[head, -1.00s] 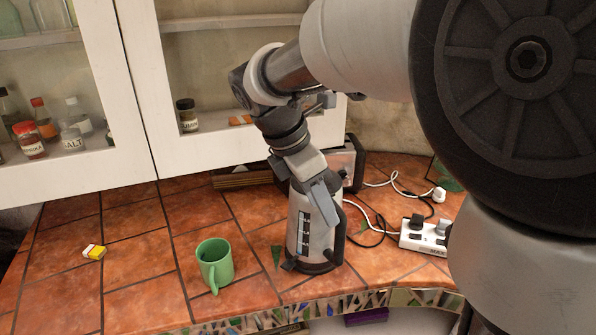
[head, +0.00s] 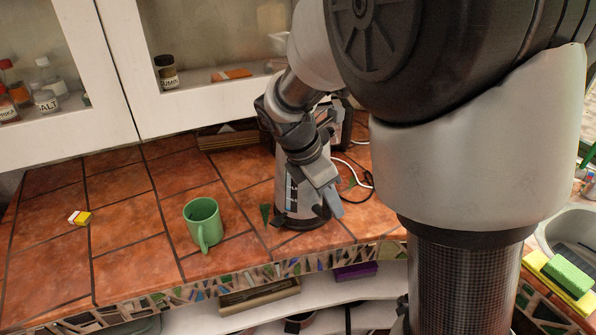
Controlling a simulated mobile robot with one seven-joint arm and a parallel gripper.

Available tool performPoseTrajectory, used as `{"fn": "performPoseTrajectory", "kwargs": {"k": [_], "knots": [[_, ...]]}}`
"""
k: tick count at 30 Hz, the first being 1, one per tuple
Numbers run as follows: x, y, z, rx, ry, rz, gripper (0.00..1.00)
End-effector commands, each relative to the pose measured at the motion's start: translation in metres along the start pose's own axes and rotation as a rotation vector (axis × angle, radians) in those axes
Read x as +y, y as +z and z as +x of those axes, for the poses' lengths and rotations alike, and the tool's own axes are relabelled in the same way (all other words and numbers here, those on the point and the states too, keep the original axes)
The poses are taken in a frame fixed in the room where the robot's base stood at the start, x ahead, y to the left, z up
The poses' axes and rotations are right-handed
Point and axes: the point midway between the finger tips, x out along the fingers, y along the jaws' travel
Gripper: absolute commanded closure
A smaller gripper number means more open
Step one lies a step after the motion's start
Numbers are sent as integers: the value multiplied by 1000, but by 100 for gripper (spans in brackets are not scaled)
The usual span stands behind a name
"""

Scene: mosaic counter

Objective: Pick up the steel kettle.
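The steel kettle (head: 283,195) stands upright on the tiled counter near its front edge, with a grey body, black base and a level window on its side. My arm hides its top and much of its right side, including most of the handle. My gripper (head: 332,197) points down in front of the kettle's right side in the head view. One flat grey finger shows clearly. The other finger, the gap between them and any contact with the kettle cannot be made out.
A green mug (head: 203,222) stands left of the kettle. A small yellow-and-white box (head: 80,217) lies farther left. Glass-door cabinets (head: 190,115) hang low behind. Cables (head: 357,175) lie at the right. A sink (head: 572,228) is far right.

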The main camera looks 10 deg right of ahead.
Motion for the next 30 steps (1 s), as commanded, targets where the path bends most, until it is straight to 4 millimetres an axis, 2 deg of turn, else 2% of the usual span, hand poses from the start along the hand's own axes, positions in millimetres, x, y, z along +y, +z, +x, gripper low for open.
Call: {"fn": "performPoseTrajectory", "kwargs": {"k": [6, 8, 14, 30], "knots": [[0, 0, 1, 0, 0, 0, 57], [0, 0, 1, 0, 0, 0, 66], [0, 0, 0, 0, 0, 0, 99], [2, 1, -2, -1, 7, 3, 100]]}}
